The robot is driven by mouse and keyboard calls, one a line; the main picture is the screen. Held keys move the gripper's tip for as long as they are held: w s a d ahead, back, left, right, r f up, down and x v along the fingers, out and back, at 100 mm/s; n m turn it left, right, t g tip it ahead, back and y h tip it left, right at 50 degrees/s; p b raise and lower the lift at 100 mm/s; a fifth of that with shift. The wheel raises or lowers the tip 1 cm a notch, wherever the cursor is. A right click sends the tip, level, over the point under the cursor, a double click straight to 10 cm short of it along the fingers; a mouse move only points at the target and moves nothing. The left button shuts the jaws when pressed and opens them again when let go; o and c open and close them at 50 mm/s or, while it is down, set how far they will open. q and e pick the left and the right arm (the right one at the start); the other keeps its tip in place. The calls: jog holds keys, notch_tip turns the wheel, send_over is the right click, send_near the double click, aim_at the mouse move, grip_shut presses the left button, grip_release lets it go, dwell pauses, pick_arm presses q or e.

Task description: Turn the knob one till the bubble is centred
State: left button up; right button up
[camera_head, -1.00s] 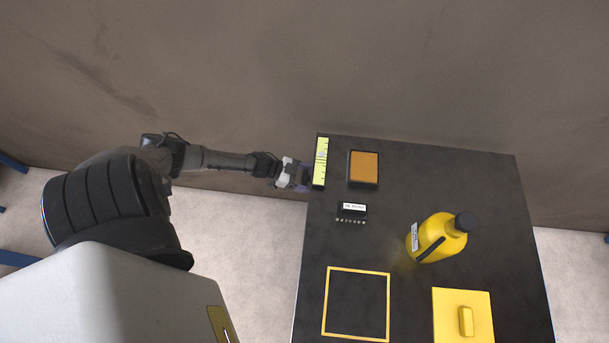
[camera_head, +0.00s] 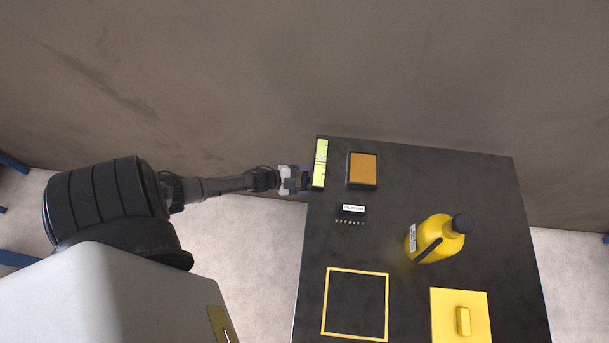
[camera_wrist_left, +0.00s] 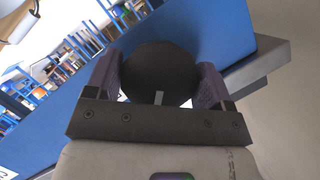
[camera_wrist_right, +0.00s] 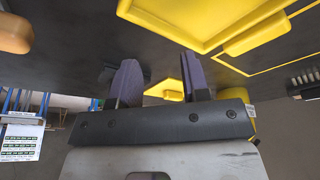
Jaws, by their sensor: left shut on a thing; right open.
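The black round knob (camera_wrist_left: 161,74) fills the space between my left fingers in the left wrist view, with a short light mark near its lower edge. My left gripper (camera_head: 304,180) is shut on it at the table's left edge, beside the yellow-green level strip (camera_head: 320,164). The strip carries dark tick marks; the bubble is too small to place surely. The knob is hidden in the head view. My right gripper (camera_wrist_right: 160,80) is open and empty in the right wrist view, and out of the head view.
The dark table (camera_head: 420,180) holds an orange-topped box (camera_head: 363,169), a small black labelled block (camera_head: 352,210), a yellow bottle (camera_head: 436,240), a yellow square outline (camera_head: 325,304) and a yellow plate with a handle (camera_head: 445,315).

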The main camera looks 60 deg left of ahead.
pick_arm(q)
jog(key=shift+m+t+y+b, duration=0.3)
jog(key=shift+m+t+b, duration=0.2)
jog(key=shift+m, duration=0.6)
pick_arm(e)
jog(key=shift+a+f, duration=0.15)
jog(key=shift+f, duration=0.5)
pick_arm(q)
jog(key=o, duration=0.9)
pick_arm(e)
jog(key=shift+d, duration=0.2)
pick_arm(q)
jog(key=shift+r, duration=0.1)
pick_arm(e)
jog(key=shift+r, duration=0.1)
